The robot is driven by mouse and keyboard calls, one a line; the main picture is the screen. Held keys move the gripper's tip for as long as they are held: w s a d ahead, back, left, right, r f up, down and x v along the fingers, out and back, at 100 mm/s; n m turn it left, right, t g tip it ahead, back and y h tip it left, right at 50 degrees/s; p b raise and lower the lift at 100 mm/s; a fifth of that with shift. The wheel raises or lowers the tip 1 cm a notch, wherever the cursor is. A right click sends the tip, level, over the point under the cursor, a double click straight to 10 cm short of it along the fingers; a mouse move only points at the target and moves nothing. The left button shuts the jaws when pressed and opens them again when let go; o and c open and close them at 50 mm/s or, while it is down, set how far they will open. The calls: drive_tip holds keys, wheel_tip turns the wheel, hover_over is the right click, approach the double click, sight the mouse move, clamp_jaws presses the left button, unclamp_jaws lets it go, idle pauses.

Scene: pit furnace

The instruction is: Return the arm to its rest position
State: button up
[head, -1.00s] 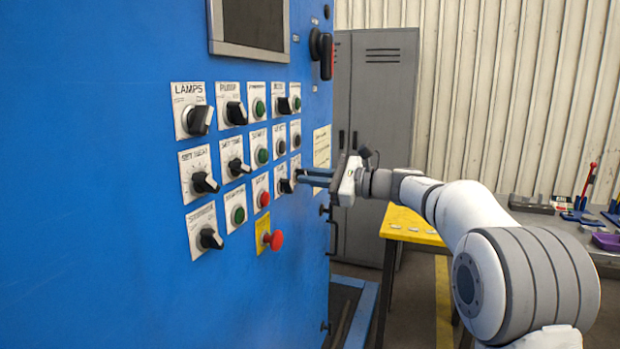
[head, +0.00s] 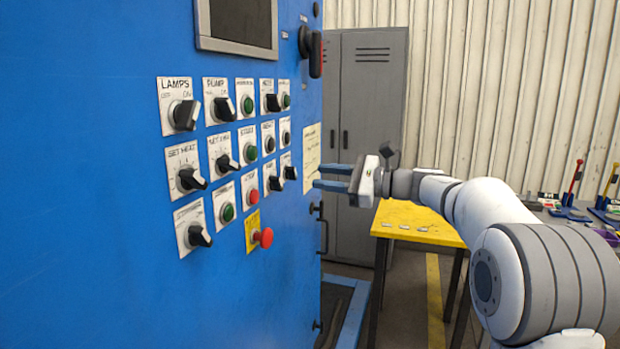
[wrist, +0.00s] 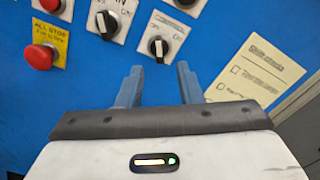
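My gripper (head: 318,178) is in front of the right side of the blue control panel (head: 90,200), with its fingers pointing at the panel. The two blue fingers are apart with nothing between them. In the wrist view my gripper (wrist: 157,82) also shows open, below a black rotary knob (wrist: 158,46). The fingertips look clear of that knob. In the head view the rightmost lower knob (head: 290,173) is left of the fingertips. My arm reaches in from the right, bent at a large grey and white joint.
A red emergency stop (head: 264,237) sticks out from the panel's lower part. A black handle switch (head: 311,50) juts out at its upper right. A yellow table (head: 415,222) stands beneath my forearm. A grey locker (head: 365,120) stands behind. Open air lies between the panel and locker.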

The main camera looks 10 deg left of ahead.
drive_tip(key=shift+s+d, duration=0.15)
drive_tip(key=shift+d, duration=0.75)
drive_tip(key=s+d+f+n+h+p, duration=0.1)
drive_tip(key=s+d+f+n+h, duration=0.3)
drive_tip(key=s, duration=0.7)
drive_tip(key=s+d+f+n+h, duration=0.5)
drive_tip(key=s+d+f+h, duration=0.3)
drive_tip(key=s+d+f, duration=0.3)
drive_tip(key=s+d+f+n+h+p, duration=0.1)
drive_tip(key=s+d+f+n+h, duration=0.3)
drive_tip(key=s+d+f, duration=0.4)
drive_tip(key=s+f+h, duration=0.1)
drive_tip(key=s, duration=0.3)
drive_tip(key=shift+f+h+p, duration=0.25)
drive_tip(key=shift+h+p, duration=0.05)
drive_tip(key=shift+h, duration=0.1)
drive_tip(key=shift+s, duration=0.1)
